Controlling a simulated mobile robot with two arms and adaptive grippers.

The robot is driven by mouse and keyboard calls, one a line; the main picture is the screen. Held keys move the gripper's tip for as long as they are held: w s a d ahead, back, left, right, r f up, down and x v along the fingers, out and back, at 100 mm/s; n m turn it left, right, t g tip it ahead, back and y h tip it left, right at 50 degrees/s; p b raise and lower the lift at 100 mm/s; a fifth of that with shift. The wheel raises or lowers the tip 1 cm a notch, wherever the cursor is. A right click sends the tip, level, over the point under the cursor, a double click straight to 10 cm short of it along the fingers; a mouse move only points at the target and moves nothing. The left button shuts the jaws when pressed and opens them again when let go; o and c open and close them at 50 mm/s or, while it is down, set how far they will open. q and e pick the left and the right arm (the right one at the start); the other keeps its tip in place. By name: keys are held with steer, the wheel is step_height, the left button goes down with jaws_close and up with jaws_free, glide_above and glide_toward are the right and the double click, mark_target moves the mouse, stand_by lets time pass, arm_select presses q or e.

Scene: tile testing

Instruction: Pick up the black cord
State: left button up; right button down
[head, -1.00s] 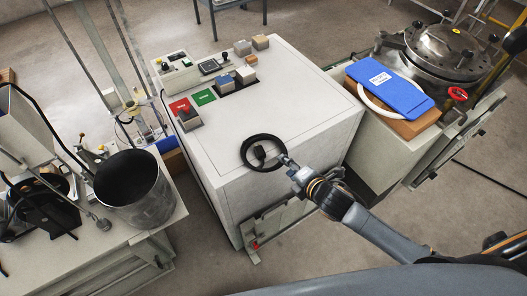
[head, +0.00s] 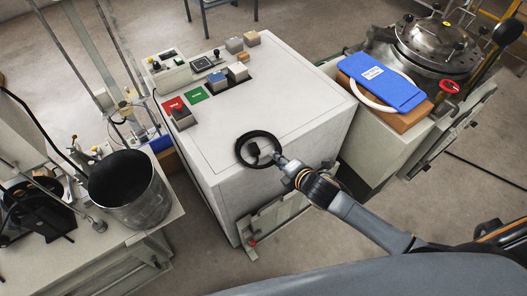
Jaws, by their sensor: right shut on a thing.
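The black cord (head: 243,138) is a coiled ring at the front edge of the white cabinet's top (head: 290,95), with a small black plug end inside the coil. My right gripper (head: 278,160) comes in from the lower right and is shut on the right side of the coil. Whether the coil rests on the top or is held slightly above it, I cannot tell. My left gripper is not in view.
Red and green pads (head: 197,94) and several small blocks (head: 234,45) lie toward the back of the cabinet top. A metal bucket (head: 140,205) stands on the left bench. A blue clipboard-like item (head: 380,82) lies on the right cabinet beside a metal vessel (head: 440,42).

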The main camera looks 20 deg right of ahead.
steer(key=s+a+r, duration=0.9)
steer(key=s+r, duration=0.1)
steer(key=r, duration=0.3)
steer(key=w+d+r+m+h, duration=0.1)
steer(key=w+d+r, duration=0.2)
steer(key=r, duration=0.4)
steer(key=w+d+r+m+h, duration=0.1)
steer(key=w+d+r, duration=0.3)
steer(key=r, duration=0.4)
steer(key=w+d+r+m+h, duration=0.1)
steer(key=w+d+r, duration=0.2)
steer(key=r, duration=0.5)
steer(key=shift+w+d+b, duration=0.15)
steer(key=shift+d+b, duration=0.3)
